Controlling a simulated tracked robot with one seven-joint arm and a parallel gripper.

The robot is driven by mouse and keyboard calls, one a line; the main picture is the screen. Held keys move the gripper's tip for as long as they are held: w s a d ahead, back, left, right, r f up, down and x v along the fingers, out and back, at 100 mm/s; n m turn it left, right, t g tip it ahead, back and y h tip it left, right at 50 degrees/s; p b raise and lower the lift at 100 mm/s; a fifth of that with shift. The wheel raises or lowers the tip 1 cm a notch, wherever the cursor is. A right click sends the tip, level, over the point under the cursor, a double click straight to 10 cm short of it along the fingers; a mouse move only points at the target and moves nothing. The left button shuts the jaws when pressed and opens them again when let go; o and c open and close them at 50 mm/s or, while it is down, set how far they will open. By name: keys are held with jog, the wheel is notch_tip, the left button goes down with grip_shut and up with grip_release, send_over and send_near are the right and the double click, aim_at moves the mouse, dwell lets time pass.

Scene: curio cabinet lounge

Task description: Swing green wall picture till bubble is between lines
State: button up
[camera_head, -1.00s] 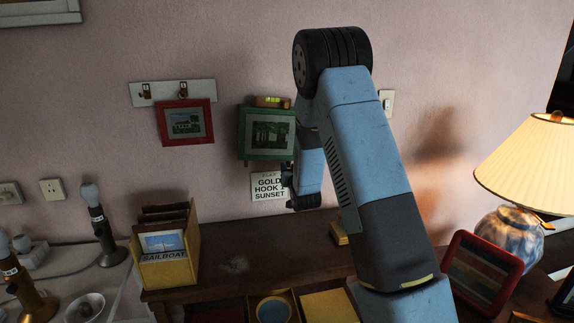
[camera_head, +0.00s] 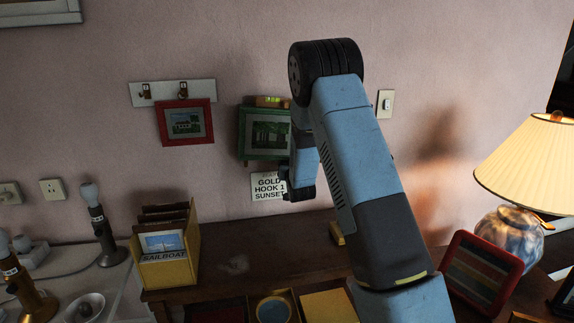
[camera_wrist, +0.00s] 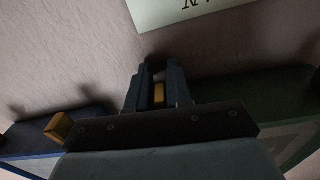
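The green-framed wall picture (camera_head: 243,132) hangs right of the red one. A yellow-green level vial (camera_head: 272,101) sits on its top edge; its bubble and lines are too small to read. My gripper (camera_head: 298,192) is at the picture's lower right, partly hidden by my arm; contact cannot be told. In the wrist view my gripper's two dark fingers (camera_wrist: 158,88) have a narrow gap with something yellow showing in it; whether it is gripped is unclear. A green frame edge (camera_wrist: 265,100) shows at right there, apart from the fingers.
A sign card (camera_head: 268,187) reading GOLD HOOK 1 SUNSET is below the green picture. A red picture (camera_head: 162,125) hangs left from a hook rail (camera_head: 205,90). A blue-edged thing (camera_wrist: 45,130) shows in the wrist view. A cabinet top (camera_head: 270,255) lies below; a lamp (camera_head: 530,165) stands right.

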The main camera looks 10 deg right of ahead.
grip_shut()
jog(key=shift+d+r+n, duration=0.15)
jog(key=shift+d+n, duration=0.15)
jog(key=shift+d, duration=0.1)
jog(key=shift+o, duration=2.3)
grip_release()
jog(key=shift+s, duration=0.1)
jog(key=s, duration=1.3)
jog(key=shift+s, duration=0.3)
